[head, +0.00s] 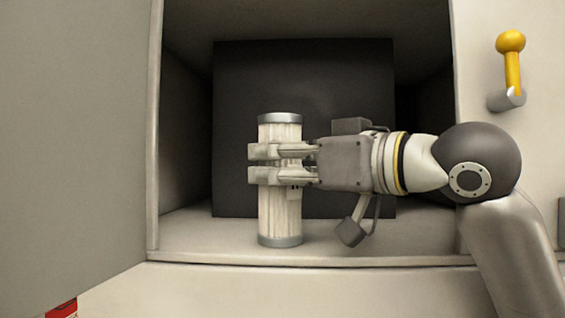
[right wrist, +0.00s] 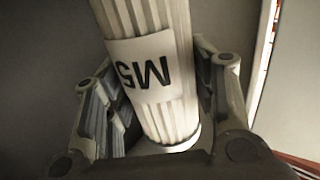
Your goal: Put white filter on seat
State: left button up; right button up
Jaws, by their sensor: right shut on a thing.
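The white filter (head: 280,215) is a pleated cylinder with grey end caps, standing upright in the head view. It is at the front of an open cabinet compartment. My right gripper (head: 275,163) comes in from the right and is shut on the filter around its middle. In the right wrist view the filter (right wrist: 160,70) lies between the fingers of my right gripper (right wrist: 155,100), with a label reading "M5" on its side. The filter's lower end is close to the compartment floor; I cannot tell whether it touches. No seat can be made out. My left gripper is not in view.
The compartment floor (head: 195,235) has a raised front edge. A dark panel (head: 240,75) stands behind the filter. An open door or wall (head: 75,130) is at the left. A yellow-handled lever (head: 512,70) is on the right face. A red object (head: 62,308) shows at the bottom left.

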jog(key=o, duration=1.2)
jog(key=shift+f, duration=0.1)
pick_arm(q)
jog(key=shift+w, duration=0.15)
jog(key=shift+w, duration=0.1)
pick_arm(e)
jog(key=shift+r, duration=0.2)
jog(key=shift+s+d+f, duration=0.15)
jog(key=shift+s+d, duration=0.05)
jog(key=shift+d, duration=0.1)
pick_arm(q)
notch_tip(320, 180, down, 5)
jog(key=b, duration=0.5)
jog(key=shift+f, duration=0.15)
pick_arm(e)
jog(key=v, duration=1.1)
jog(key=shift+s+d, duration=0.15)
jog(key=shift+s, duration=0.05)
